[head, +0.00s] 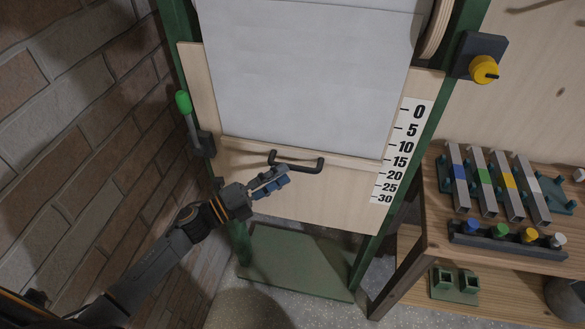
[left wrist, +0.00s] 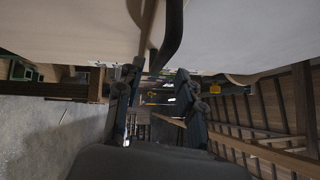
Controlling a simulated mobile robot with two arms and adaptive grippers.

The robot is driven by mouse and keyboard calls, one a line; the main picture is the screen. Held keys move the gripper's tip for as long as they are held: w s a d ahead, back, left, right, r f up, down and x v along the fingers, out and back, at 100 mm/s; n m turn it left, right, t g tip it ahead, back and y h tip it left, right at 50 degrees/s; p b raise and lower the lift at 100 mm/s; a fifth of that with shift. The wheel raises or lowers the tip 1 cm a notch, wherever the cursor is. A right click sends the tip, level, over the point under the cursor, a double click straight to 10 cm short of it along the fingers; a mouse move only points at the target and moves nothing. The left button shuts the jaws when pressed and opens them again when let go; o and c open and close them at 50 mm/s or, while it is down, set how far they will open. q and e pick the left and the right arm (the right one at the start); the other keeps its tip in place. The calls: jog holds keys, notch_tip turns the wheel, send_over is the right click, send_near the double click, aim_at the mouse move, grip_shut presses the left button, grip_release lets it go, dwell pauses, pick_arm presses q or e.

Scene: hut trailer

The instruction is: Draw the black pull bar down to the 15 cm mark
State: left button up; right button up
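The black pull bar (head: 313,168) is a bent handle on the wooden strip (head: 350,161) along the lower edge of the white sheet (head: 305,75). The mark scale (head: 405,140) runs from 0 to 30 on the board's right side. The strip's right end is close to the 15 mark. My left gripper (head: 274,180) is just below the bar's left part. In the left wrist view its fingers (left wrist: 160,85) are apart and empty, with the black bar (left wrist: 172,38) above and beyond them. Contact cannot be told. My right gripper is out of view.
A brick wall (head: 80,110) stands close on the left. A green-handled lever (head: 190,115) is at the frame's left side and a yellow knob (head: 483,70) at upper right.

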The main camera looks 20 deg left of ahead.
pick_arm(q)
jog(key=v, duration=0.6)
jog(key=shift+s+a, duration=0.25)
jog(key=a+f+n+t+y, duration=0.1)
jog(key=a+f+n+y, duration=0.3)
jog(key=f, duration=0.4)
jog(key=a+f+n+y, duration=0.2)
jog(key=f+n+y, duration=0.1)
jog(key=f+n, duration=0.4)
jog(key=s+a+f+n+g+y, duration=0.1)
jog(key=s+f+n+g+y, duration=0.2)
jog(key=f, duration=0.6)
jog(key=s+a+f+n+g+y, duration=0.1)
jog(key=s+f+n+y, duration=0.15)
jog(key=s+f, duration=0.45)
jog(key=s+d+f+n+g, duration=0.2)
jog(key=s+f+n+g, duration=0.1)
jog(key=s+f, duration=0.4)
jog(key=s+d+f+n+g, duration=0.2)
jog(key=s+f, duration=0.5)
jog(key=s, duration=0.6)
jog(key=s+d+f+n+g, duration=0.2)
jog(key=s+f+n+g, duration=0.2)
jog(key=s+f, duration=0.3)
jog(key=s+g, duration=0.1)
jog(key=s, duration=0.2)
jog(key=shift+y, duration=0.35)
jog(key=shift+w+r, duration=0.1)
